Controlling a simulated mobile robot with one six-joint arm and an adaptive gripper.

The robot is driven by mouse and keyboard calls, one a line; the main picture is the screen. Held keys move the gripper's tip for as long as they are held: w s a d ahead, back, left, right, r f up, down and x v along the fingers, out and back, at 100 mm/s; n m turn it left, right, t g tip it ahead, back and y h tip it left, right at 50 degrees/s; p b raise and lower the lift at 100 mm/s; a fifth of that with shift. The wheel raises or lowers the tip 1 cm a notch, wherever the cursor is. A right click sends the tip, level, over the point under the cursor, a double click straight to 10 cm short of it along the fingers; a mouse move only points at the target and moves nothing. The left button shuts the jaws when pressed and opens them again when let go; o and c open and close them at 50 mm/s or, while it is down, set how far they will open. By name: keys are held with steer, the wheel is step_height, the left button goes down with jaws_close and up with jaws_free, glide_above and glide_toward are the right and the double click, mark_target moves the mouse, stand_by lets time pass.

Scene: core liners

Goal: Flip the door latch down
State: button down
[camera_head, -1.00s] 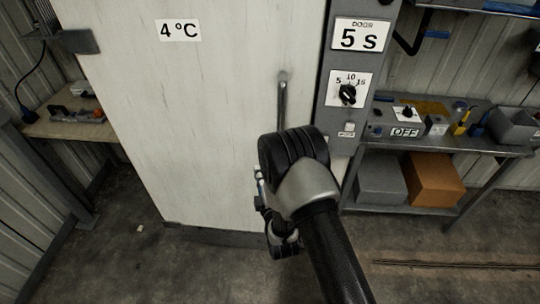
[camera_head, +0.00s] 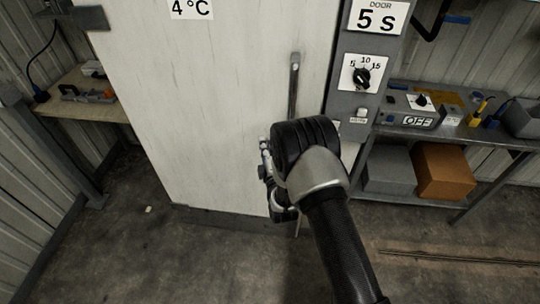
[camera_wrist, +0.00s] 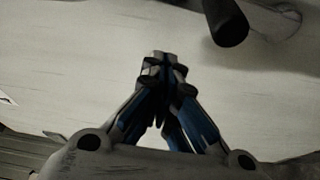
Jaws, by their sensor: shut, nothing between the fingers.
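The white door (camera_head: 200,110) bears a grey upright bar, the door latch (camera_head: 294,85), near its right edge. The latch's upper end is in sight; its lower part is hidden behind my arm. My gripper (camera_wrist: 162,62) is shut and empty, its two fingertips together in front of the pale door face. In the head view my wrist covers most of it. In the wrist view a dark round bar end (camera_wrist: 229,25), perhaps part of the latch, is up and right of the fingertips, apart from them in the picture.
Right of the door is a grey control panel (camera_head: 350,65) with a dial (camera_head: 361,76) and a "DOOR 5 s" sign (camera_head: 377,18). A bench with an "OFF" box (camera_head: 415,120) stands further right, with grey and orange boxes below. A small table (camera_head: 88,103) is at left.

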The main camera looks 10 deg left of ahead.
steer(key=w, duration=0.3)
steer(key=shift+f+b, duration=0.1)
steer(key=shift+b, duration=0.2)
steer(key=d, duration=0.3)
steer(key=shift+s+d, duration=0.1)
steer(key=shift+s, duration=0.15)
